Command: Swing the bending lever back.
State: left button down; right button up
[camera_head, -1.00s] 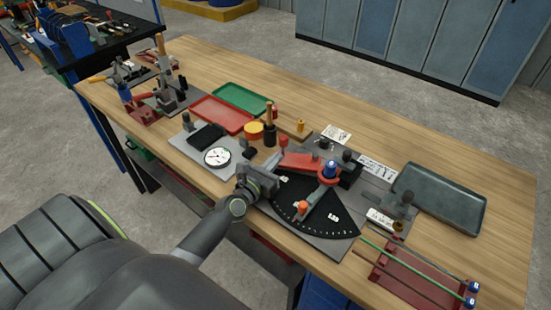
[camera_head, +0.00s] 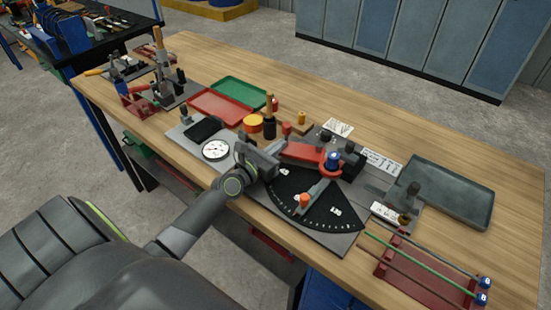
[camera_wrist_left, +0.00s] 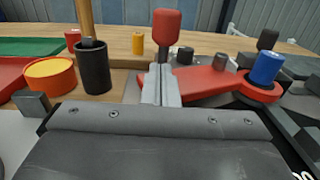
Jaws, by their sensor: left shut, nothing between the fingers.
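The bending lever (camera_head: 303,152) is a flat red arm on the bending plate, running left from a pivot with a blue cap (camera_head: 333,158). A red knob (camera_head: 287,128) stands at its left end. In the left wrist view the knob (camera_wrist_left: 166,25) is upright, with the red arm (camera_wrist_left: 205,82) reaching right to the blue cap (camera_wrist_left: 267,67). My left gripper (camera_head: 272,160) is shut and empty, at the near left of the lever's knob end. In the wrist view its fingertips (camera_wrist_left: 160,82) overlap the area just below the knob; whether they touch is unclear. My right gripper is out of view.
A black angle scale (camera_head: 320,215) with an orange-topped stop (camera_head: 304,200) lies in front of the lever. A dial gauge (camera_head: 215,149) and an orange tin (camera_head: 252,123) sit to the left. A grey tray (camera_head: 455,190) and a red rack (camera_head: 420,280) with rods are at right.

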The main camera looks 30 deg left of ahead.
pick_arm(q)
jog(key=w+h+b, duration=0.1)
jog(key=w+m+h+b, duration=0.1)
jog(key=shift+a+f+m+b, duration=0.15)
jog(key=shift+a+m+b, duration=0.05)
jog(key=shift+m+b, duration=0.1)
jog(key=shift+x, duration=0.8)
jog(key=shift+w+a, duration=0.1)
jog(key=shift+w, duration=0.85)
jog(key=shift+r, duration=0.25)
jog(key=shift+r, duration=0.1)
